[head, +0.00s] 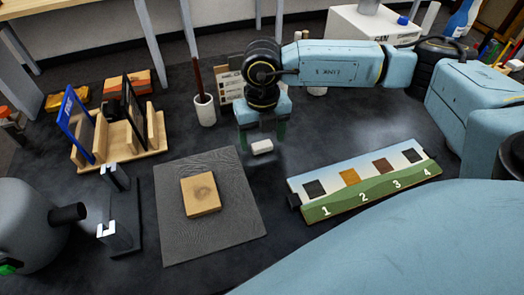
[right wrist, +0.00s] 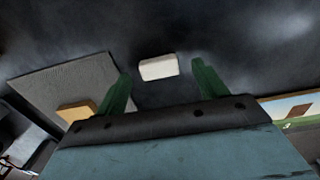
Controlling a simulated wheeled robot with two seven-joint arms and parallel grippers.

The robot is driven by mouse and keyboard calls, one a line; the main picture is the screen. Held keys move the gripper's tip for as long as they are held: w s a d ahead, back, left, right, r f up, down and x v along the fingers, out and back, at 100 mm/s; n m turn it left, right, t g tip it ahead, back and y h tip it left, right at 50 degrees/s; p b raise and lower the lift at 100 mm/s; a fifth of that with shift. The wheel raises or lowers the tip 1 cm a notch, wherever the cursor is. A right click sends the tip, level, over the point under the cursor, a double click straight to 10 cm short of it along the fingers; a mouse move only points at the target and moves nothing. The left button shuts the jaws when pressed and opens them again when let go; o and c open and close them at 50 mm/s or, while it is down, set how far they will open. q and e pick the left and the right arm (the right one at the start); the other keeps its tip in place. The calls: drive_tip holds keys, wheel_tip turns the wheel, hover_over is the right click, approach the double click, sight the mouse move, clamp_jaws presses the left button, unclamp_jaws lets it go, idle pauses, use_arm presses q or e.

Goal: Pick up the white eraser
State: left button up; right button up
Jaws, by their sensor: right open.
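The white eraser (head: 262,147) is a small pale block on the dark surface, just right of the grey mat in the head view. My right gripper (head: 262,136) is open above and behind it, pointing down. In the right wrist view the eraser (right wrist: 158,67) shows between and just beyond the tips of the two green fingers (right wrist: 160,75). No finger is seen touching it. My left gripper is not clearly seen in either view.
A grey mat (head: 235,228) with a wooden block (head: 201,194) lies left of the eraser. A numbered board (head: 400,185) with coloured squares lies to the right. A wooden rack (head: 150,150) and a white cup with a brown stick (head: 205,110) stand farther left.

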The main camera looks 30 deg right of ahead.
drive_tip(key=shift+d+f+b, duration=0.15)
drive_tip(key=shift+f+b, duration=0.15)
drive_tip(key=shift+f, duration=0.6)
drive_tip(key=c, duration=1.1)
drive_tip(key=shift+c, duration=0.2)
drive_tip(key=shift+r, duration=0.1)
